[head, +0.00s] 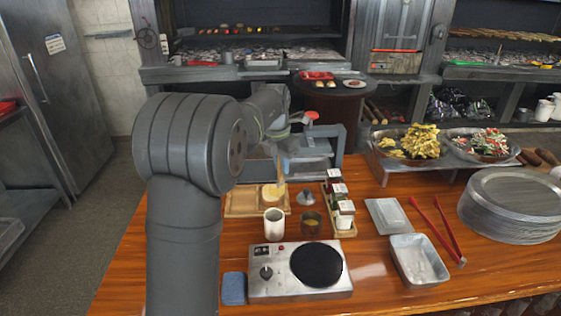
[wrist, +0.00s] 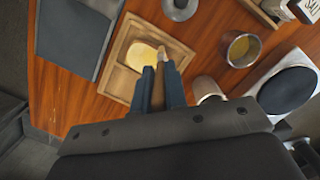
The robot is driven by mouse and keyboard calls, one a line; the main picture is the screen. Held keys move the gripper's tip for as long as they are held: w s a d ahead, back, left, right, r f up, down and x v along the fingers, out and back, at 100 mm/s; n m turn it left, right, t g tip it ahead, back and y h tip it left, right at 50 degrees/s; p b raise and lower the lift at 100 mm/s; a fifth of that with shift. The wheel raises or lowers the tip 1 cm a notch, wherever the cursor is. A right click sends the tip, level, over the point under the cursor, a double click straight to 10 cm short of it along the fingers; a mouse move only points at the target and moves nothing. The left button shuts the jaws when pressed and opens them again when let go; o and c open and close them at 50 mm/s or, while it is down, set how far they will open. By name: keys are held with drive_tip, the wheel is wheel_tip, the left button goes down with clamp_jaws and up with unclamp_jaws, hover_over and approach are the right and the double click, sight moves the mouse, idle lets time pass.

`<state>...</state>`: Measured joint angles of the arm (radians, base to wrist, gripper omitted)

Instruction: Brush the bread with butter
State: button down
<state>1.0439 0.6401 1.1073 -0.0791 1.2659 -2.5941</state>
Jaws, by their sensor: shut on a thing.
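A pale yellow slice of bread (head: 271,194) lies on a wooden board with a raised rim (head: 240,204); in the wrist view the bread (wrist: 141,54) sits inside that rim. My gripper (wrist: 158,78) is shut on a brush (wrist: 161,54) with a light wooden part showing past the fingertips. In the head view the brush (head: 282,181) points down at the bread's right side. I cannot tell whether its tip touches the bread. A small metal pot (head: 311,223) with amber liquid, seemingly the butter (wrist: 240,47), stands right of the board.
A light cup (head: 274,226) stands in front of the board. A rack of seasoning jars (head: 341,207) is to the right, with a hot plate (head: 318,268) and blue sponge (head: 233,289) in front. A grey metal lid (head: 306,197) and red tongs (head: 438,230) lie nearby.

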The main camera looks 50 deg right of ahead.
drive_tip(key=shift+w+a, duration=2.25)
drive_tip(key=shift+s+d, duration=1.95)
drive_tip(key=shift+s, duration=1.05)
wheel_tip(320, 180, up, 8)
drive_tip(key=shift+w+a, duration=0.1)
drive_tip(key=shift+a, duration=0.05)
